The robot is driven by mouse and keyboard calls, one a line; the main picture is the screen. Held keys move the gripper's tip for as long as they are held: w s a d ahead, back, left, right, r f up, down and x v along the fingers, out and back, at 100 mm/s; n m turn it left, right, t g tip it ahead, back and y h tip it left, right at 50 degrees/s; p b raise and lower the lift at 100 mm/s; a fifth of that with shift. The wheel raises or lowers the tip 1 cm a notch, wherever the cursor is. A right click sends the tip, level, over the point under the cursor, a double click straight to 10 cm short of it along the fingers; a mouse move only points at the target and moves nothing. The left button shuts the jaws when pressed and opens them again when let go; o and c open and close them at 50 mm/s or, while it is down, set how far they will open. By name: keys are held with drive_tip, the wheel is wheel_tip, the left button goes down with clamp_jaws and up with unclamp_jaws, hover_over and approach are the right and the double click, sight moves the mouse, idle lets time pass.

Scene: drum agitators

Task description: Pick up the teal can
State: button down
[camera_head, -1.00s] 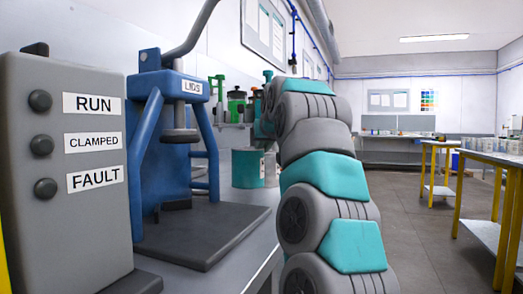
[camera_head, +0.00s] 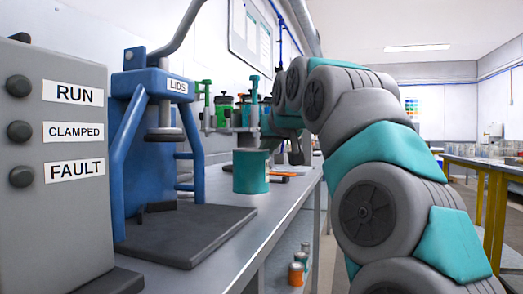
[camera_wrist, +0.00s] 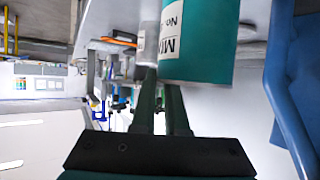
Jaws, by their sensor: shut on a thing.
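The teal can (camera_head: 251,172) stands upright at the bench, right of the blue lid press. I cannot tell whether its base touches the bench. In the wrist view, which is upside down, the can (camera_wrist: 205,50) fills the top middle, its white label partly cut off. My gripper (camera_wrist: 161,78) is shut at the can's rim edge. One finger shows outside the wall; the other finger's tip is hidden by the can, seemingly inside it. In the head view my arm reaches in from the right, and the fingers are largely hidden near the can.
The blue press marked LIDS (camera_head: 160,100) and its dark base plate (camera_head: 185,232) are close left of the can. A grey control box (camera_head: 50,170) stands in front. An orange item (camera_head: 284,177) lies beside the can.

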drive_tip(key=s+d, duration=0.4)
drive_tip(key=s, duration=0.2)
drive_tip(key=shift+r, duration=0.4)
